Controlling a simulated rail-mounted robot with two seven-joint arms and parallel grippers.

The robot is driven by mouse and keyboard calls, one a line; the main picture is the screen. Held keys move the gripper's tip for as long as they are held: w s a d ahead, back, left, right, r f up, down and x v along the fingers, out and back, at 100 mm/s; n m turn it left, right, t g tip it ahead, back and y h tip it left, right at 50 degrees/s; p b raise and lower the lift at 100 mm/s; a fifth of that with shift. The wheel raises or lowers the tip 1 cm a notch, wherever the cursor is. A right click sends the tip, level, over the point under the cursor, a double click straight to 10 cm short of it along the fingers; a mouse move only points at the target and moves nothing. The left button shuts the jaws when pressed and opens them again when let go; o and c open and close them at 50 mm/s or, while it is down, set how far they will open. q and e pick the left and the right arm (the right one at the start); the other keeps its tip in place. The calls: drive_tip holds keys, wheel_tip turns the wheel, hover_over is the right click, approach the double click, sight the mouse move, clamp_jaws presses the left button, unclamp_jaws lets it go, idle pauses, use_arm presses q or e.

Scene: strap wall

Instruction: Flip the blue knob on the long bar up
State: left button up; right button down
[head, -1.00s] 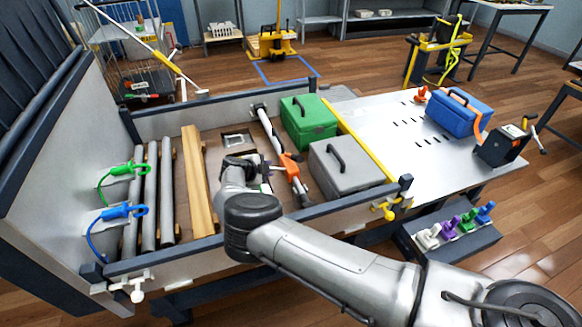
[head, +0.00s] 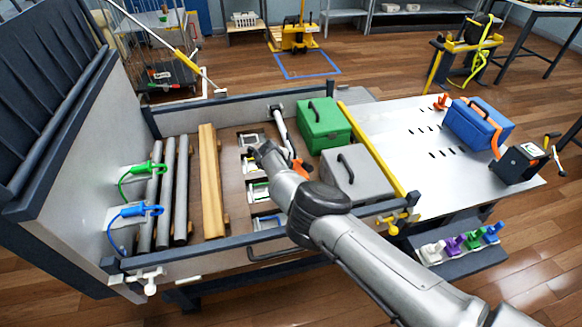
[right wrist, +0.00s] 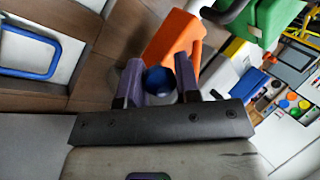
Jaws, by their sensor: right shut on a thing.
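The long bar (head: 282,126) is a grey bar with an orange block, lying in the walled bed left of the green and grey boxes. Its orange block (head: 302,170) is partly behind my right arm. In the right wrist view the orange block (right wrist: 175,42) shows just beyond the fingers. The blue knob (right wrist: 158,82) is round and sits between the fingers of my right gripper (right wrist: 159,70), which is shut on it. In the head view my arm hides the knob. My left gripper is not in view.
A green box (head: 322,127) and a grey box (head: 357,177) stand close right of the bar. A wooden beam (head: 210,180) and grey pipes (head: 164,195) lie to the left. The bed's front rail (head: 225,250) runs under my arm.

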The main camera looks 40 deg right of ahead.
drive_tip(key=shift+f, duration=0.15)
drive_tip(key=c, duration=0.8)
unclamp_jaws()
drive_tip(key=shift+s+a+r+p, duration=0.1)
drive_tip(key=shift+a+r+p, duration=0.1)
drive_tip(key=shift+r+p, duration=0.55)
drive_tip(key=p+v, duration=0.8)
drive_tip(key=v, duration=0.4)
drive_tip(key=shift+s+a+r, duration=0.1)
drive_tip(key=shift+s+a, duration=0.05)
